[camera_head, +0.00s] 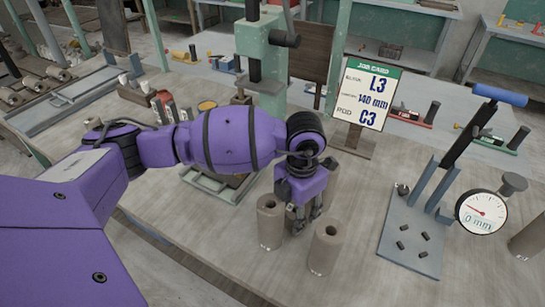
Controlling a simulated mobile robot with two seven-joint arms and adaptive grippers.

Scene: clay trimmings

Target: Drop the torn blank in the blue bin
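Two brown hollow cylindrical blanks stand upright on the wooden bench: one (270,224) just left of my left gripper, the other (325,250) just in front and to its right. A third similar cylinder (529,238) is cut by the right edge. I cannot tell from here which blank is torn. My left gripper (303,222) points down between the two near blanks, close to both; I cannot tell whether it touches either or how far its fingers are apart. I cannot make out a blue bin. My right gripper is not in view.
A job card (365,95) reading L3, 140 mm, C3 stands behind my gripper. A lever fixture (415,235) with a blue handle and a 0 mm dial (482,212) stands at right. A green press (262,40) stands behind. The bench front (240,262) is clear.

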